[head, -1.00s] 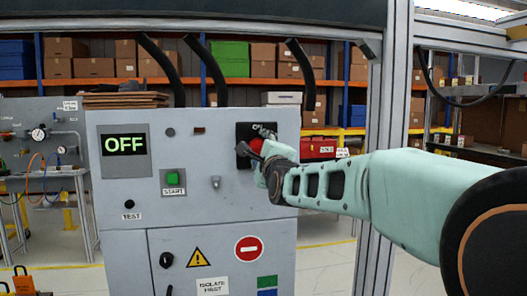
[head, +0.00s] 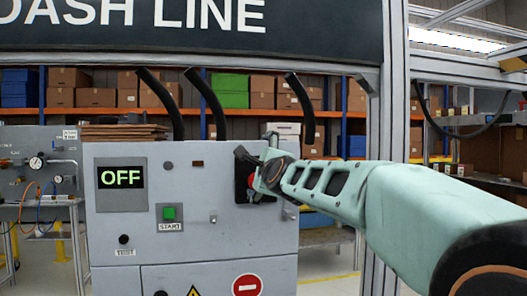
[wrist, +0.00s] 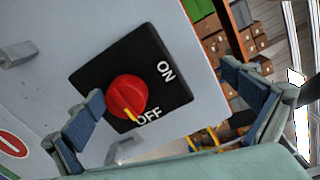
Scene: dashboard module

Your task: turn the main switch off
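The main switch is a red rotary knob (wrist: 126,97) on a black plate (wrist: 160,68) marked ON and OFF. In the wrist view its yellow mark points to OFF. In the head view the knob (head: 253,181) is partly hidden by my gripper (head: 264,165), at the upper right of the grey cabinet. The display (head: 122,177) reads OFF in green. In the wrist view my gripper (wrist: 168,108) is open, with one finger left of the knob and the other well to its right. Nothing is held. I cannot tell whether the left finger touches the knob.
A green START button (head: 169,213) and a black TEST knob (head: 124,239) are on the cabinet's front (head: 200,245). A metal post (head: 393,100) stands right of the cabinet, behind my arm. Shelves with boxes (head: 229,91) stand behind.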

